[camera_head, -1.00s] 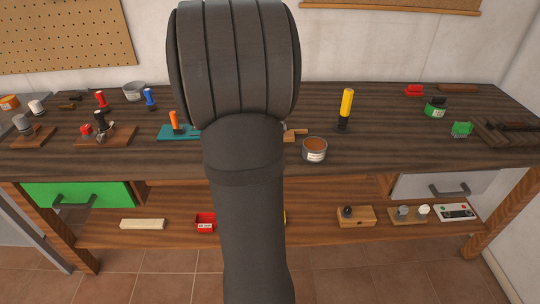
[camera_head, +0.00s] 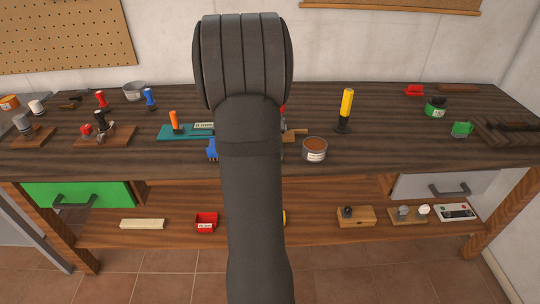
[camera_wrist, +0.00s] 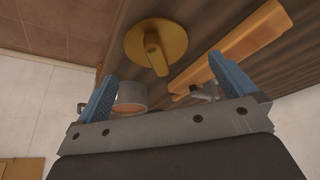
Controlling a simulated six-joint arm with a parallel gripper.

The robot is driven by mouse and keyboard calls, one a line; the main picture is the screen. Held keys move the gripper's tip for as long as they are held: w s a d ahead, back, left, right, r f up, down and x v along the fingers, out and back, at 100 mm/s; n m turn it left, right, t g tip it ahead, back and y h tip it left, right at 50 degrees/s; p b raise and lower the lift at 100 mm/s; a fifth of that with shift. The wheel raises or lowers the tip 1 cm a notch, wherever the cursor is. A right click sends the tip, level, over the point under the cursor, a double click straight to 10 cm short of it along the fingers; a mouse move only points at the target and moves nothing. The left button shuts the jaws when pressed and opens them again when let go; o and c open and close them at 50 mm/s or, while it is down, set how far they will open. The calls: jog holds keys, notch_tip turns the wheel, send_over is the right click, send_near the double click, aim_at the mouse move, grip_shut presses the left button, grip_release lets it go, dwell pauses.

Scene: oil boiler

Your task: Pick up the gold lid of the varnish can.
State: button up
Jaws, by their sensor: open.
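The gold lid (camera_wrist: 172,36) is a round disc with a raised bar handle, lying on the dark wood bench in the wrist view. My gripper (camera_wrist: 162,67) is open, its two blue fingers spread apart and empty, with the lid beyond and between the fingertips. In the head view my arm hides the lid, and only a blue finger (camera_head: 212,150) of the gripper shows. The open can (camera_head: 314,150), grey with brown contents, stands on the bench right of my arm. A grey can (camera_wrist: 131,95) also shows between the fingers, partly hidden, in the wrist view.
A long wooden piece (camera_wrist: 235,48) lies right of the lid in the wrist view. A yellow-handled tool (camera_head: 346,106) stands right of my arm. A teal tray (camera_head: 172,133) with an orange-handled tool is left.

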jog(key=x, duration=0.4)
jog(key=shift+d+f, duration=0.25)
jog(key=shift+f, duration=0.1)
jog(key=shift+c, duration=0.4)
jog(key=c, duration=0.8)
jog(key=shift+r, duration=0.15)
